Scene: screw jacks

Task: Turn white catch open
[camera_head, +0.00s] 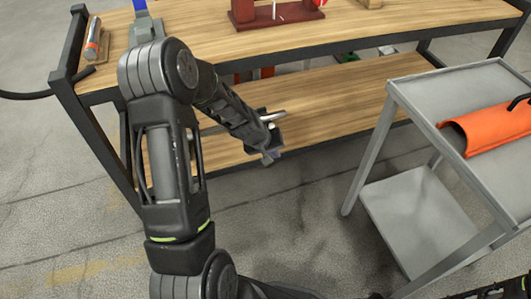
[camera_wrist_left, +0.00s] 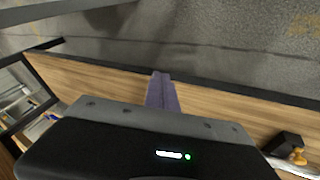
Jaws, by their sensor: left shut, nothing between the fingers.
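No white catch can be made out for certain. A small white upright piece (camera_head: 274,11) shows on a dark red stand (camera_head: 262,22) on the bench top, cut off by the upper edge of the head view. My left gripper (camera_head: 271,158) is at the front edge of the bench's lower shelf, well below that stand. Its fingers are together and empty; they show as one purple-grey piece in the left wrist view (camera_wrist_left: 162,92), against the wooden shelf. My right gripper is not in view.
The wooden bench top (camera_head: 400,22) is above a lower shelf (camera_head: 345,95). In the left wrist view, a black block with an orange knob (camera_wrist_left: 298,157) is at lower right.

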